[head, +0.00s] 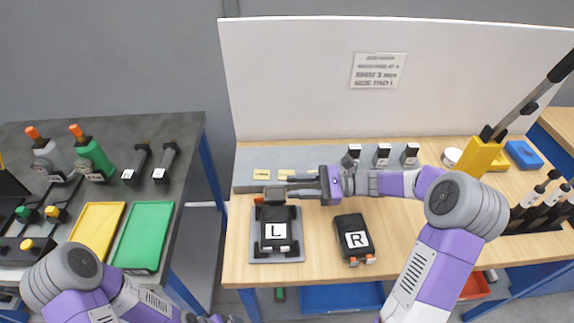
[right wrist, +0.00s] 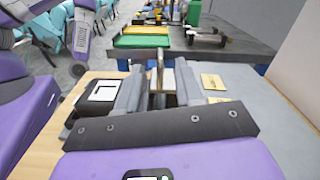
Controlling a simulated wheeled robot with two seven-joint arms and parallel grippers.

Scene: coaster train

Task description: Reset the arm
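My right arm reaches in from the lower right across the wooden bench. Its gripper (head: 292,186) points left, just above the far end of the black block marked L (head: 276,232). Two separate fingers show, with a gap between them in the right wrist view (right wrist: 158,88). Nothing is clearly gripped. The L block lies on a grey plate (head: 290,256); it also shows left of the fingers in the right wrist view (right wrist: 100,92). My left arm is bent at the lower left, and its gripper is outside the picture.
A black block marked R (head: 354,239) lies right of the L block. Small labelled parts (head: 382,156) stand behind my right forearm. A yellow lever press (head: 479,156) stands at right.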

